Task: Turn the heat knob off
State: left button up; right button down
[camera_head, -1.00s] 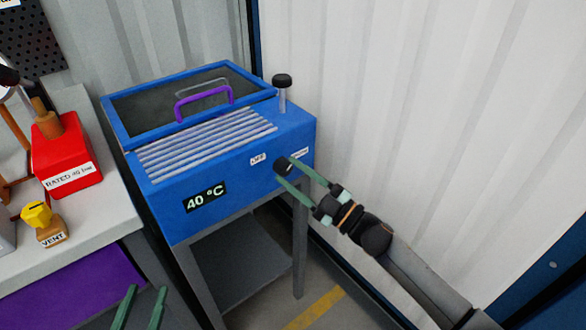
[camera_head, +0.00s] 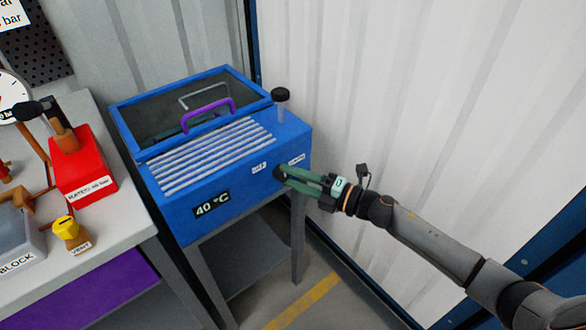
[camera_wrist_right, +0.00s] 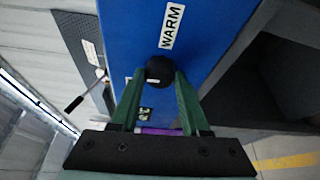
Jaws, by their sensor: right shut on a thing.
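The black heat knob (camera_head: 280,173) sits on the front face of the blue heater box (camera_head: 235,190), near its right end. My right gripper (camera_head: 284,173) is shut on the knob. In the right wrist view the round knob (camera_wrist_right: 159,70) is between the green fingertips (camera_wrist_right: 160,80), and a WARM label (camera_wrist_right: 171,26) is beside it. In the head view an OFF label (camera_head: 259,167) is left of the knob, and another small label is at upper right. The knob's pointer is too small to read with certainty. My left gripper is not in view.
The box has a purple handle (camera_head: 208,113) on its glazed lid and a 40 °C display (camera_head: 211,204). A black-capped post (camera_head: 281,96) stands at its back right corner. A bench with a red block (camera_head: 83,172) is at left. A white corrugated wall is close at right.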

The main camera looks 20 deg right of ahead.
pick_arm(q)
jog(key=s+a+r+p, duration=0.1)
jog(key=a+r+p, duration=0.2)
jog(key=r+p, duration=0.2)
jog(key=p, duration=0.3)
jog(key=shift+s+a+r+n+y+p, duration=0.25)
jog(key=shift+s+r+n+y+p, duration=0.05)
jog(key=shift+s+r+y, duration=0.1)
pick_arm(e)
jog(key=n+h, duration=0.1)
jog(key=n, duration=0.1)
jog(key=n+h, duration=0.1)
jog(key=n, duration=0.1)
jog(key=n+g+h, duration=0.1)
jog(key=n, duration=0.1)
jog(key=shift+a+r, duration=0.15)
jog(key=shift+r, duration=0.25)
jog(key=shift+n, duration=0.3)
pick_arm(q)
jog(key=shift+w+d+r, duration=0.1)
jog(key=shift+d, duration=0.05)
pick_arm(e)
jog(key=shift+c, duration=1.9)
grip_release()
jog(key=shift+s, duration=0.1)
